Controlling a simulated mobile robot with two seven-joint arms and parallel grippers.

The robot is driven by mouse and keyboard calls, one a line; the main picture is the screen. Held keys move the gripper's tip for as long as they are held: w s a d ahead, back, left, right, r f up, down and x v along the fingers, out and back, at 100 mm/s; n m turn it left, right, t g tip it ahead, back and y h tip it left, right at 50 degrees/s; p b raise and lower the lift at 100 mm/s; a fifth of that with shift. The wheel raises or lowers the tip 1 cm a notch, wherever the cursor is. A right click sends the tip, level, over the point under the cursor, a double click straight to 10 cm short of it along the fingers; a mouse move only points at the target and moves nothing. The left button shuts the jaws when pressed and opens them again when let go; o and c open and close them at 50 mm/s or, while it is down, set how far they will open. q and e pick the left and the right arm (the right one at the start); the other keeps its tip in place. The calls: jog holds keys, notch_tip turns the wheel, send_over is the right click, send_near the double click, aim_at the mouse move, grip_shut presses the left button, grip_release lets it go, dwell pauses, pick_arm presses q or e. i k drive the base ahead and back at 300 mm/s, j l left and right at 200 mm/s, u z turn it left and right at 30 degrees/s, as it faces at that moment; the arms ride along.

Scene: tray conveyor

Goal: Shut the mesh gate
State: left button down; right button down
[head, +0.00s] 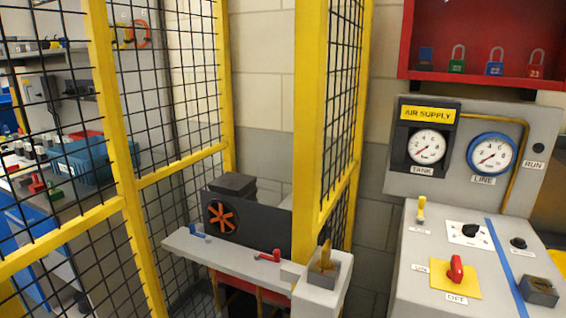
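Yellow-framed black mesh panels stand on the left and in the middle. The middle panel (345,110) is seen nearly edge-on, with a thick yellow upright at its near side. A gap with a bare block wall behind it lies between this panel and the left mesh panels (165,90). It looks like the gate stands open, but I cannot tell for sure which panel is the gate. A yellow piece (325,258) sits on a grey block below the middle panel. Neither of my grippers is in view.
A grey control console (420,250) with a red switch (456,268) stands at the right, below two gauges. A red cabinet (480,60) with padlocks hangs above. A dark unit with an orange fan (221,216) is behind a grey ledge (240,257). A cluttered bench shows through the left mesh.

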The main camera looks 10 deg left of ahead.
aim_at(15, 20)
jog(key=j+z, duration=0.15)
jog(key=z, duration=1.85)
jog(key=k+z, duration=0.25)
jog(key=k, duration=0.2)
jog(key=k+l+z, duration=0.25)
jog(key=k, duration=0.2)
jog(key=k+j+z, duration=0.1)
jog(key=k+z, duration=0.7)
jog(key=k+j, duration=0.1)
jog(key=k, duration=0.85)
jog(key=k+u, duration=0.1)
jog(key=u, duration=0.3)
jog(key=k+u, duration=0.15)
jog(key=u, duration=0.25)
jog(key=k+u, duration=0.1)
jog(key=u, duration=1.35)
jog(key=z, duration=0.35)
jog(key=i+j, duration=0.05)
